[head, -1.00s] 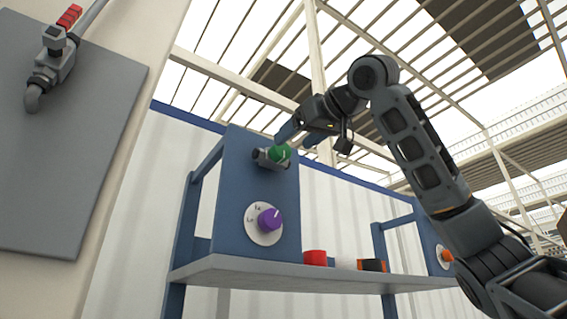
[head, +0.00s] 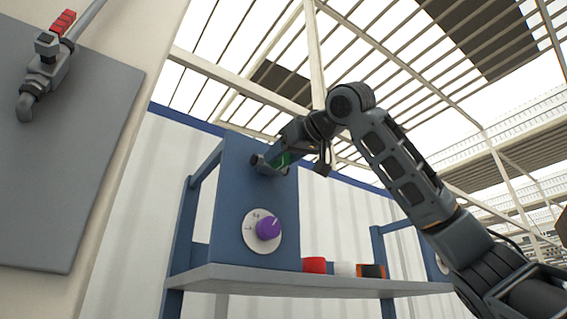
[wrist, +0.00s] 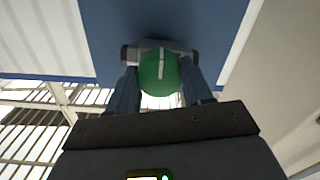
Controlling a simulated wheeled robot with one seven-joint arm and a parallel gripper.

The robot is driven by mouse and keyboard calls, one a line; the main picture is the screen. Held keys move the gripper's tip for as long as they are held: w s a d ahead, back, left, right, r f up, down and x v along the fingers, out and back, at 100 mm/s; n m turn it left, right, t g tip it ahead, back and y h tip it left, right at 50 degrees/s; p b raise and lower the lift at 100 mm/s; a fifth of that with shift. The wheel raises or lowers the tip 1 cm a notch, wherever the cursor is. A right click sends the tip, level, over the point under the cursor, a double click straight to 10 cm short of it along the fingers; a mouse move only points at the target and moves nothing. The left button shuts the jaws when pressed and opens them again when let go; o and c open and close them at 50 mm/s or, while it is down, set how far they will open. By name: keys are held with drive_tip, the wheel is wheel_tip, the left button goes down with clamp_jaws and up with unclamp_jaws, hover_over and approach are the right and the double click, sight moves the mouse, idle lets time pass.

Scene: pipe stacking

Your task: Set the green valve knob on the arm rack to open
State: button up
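The green valve knob (head: 282,161) is near the top of the blue panel of the rack, on a grey fitting (head: 260,163). My gripper (head: 278,158) reaches it from the upper right and partly hides it in the head view. In the wrist view the round green knob (wrist: 158,76) lies between the two fingers of my gripper (wrist: 161,84), one on each side. Its white mark (wrist: 162,66) points straight up there. The fingers look very close to the knob; I cannot tell whether they press on it.
A purple knob (head: 268,228) on a white dial sits lower on the same panel. The shelf (head: 290,282) below holds red (head: 314,265), white (head: 345,269) and black-orange (head: 372,271) pieces. A grey board (head: 75,160) with a red-handled valve (head: 47,62) is at left.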

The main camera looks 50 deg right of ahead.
drive_tip(key=c, duration=0.5)
drive_tip(key=shift+n, duration=0.4)
drive_tip(key=n+p, duration=0.2)
drive_tip(key=n, duration=0.9)
drive_tip(key=shift+n+p, duration=0.3)
drive_tip(key=shift+n, duration=0.1)
drive_tip(key=n, duration=0.5)
drive_tip(key=shift+f+n, duration=0.1)
drive_tip(key=shift+n, duration=0.2)
drive_tip(key=o, duration=1)
